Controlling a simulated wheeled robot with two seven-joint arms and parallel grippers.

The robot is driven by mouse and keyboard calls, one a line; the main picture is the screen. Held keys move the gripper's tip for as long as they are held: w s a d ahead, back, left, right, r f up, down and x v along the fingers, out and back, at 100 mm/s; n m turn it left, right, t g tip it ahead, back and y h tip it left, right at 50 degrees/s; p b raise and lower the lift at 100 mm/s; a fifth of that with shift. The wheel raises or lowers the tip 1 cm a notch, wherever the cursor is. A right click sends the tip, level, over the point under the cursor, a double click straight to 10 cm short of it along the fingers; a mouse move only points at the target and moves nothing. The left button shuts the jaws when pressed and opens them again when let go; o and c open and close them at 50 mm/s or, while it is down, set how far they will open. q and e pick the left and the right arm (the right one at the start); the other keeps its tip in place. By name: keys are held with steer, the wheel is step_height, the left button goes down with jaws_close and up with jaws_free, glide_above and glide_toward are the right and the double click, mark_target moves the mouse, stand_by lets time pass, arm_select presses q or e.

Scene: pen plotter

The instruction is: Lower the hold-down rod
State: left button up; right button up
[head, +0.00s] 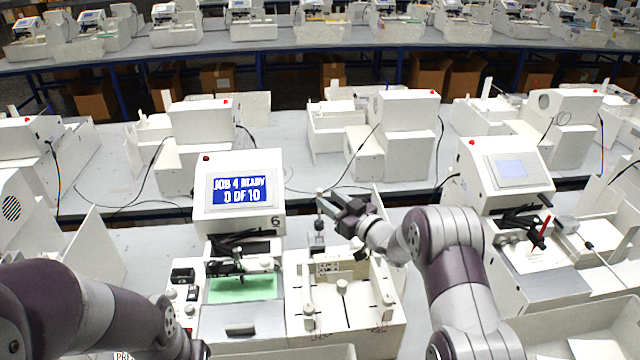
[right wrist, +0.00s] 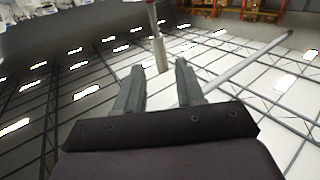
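The plotter (head: 238,185) has a white head whose blue screen reads "JOB 4 READY 0 OF 10". To its right is a white tray fixture (head: 385,325). A thin upright rod with a grey top (head: 319,226), apparently the hold-down rod, stands at the fixture's back left. My right gripper (head: 326,205) is at the rod's upper end. In the right wrist view its two fingers (right wrist: 160,72) are apart, and the rod's pale end (right wrist: 159,54) shows between or just beyond the tips. Contact cannot be told. My left arm is at lower left; its gripper is not visible.
A green sheet (head: 243,288) lies under the plotter head. A button panel (head: 186,295) is at its left. Another plotter with a red pen (head: 545,228) stands at right. More machines line the benches behind. A pale bin edge (head: 290,352) is at the front.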

mark_target(320, 193)
steer(key=p+x, duration=0.1)
steer(key=x, duration=0.3)
steer(key=shift+w+a+r, duration=0.1)
steer(key=shift+a+r, duration=0.1)
steer(key=shift+a, duration=0.05)
arm_select(q)
steer(key=shift+s+r, duration=0.2)
steer(key=shift+r, duration=1.05)
arm_select(e)
steer(key=shift+w+f, duration=0.1)
steer(key=shift+w, duration=0.05)
jaws_close()
arm_select(q)
step_height(320, 193, down, 23)
steer(key=b, duration=2.2)
steer(key=shift+f+b, duration=0.2)
steer(key=shift+b, duration=0.2)
arm_select(e)
steer(key=s+f+n+t+y, duration=0.3)
steer(key=s+n+y, duration=0.2)
steer(key=s, duration=0.4)
steer(key=shift+f, duration=0.3)
arm_select(q)
steer(key=shift+w, duration=0.1)
arm_select(e)
steer(key=shift+d, duration=0.15)
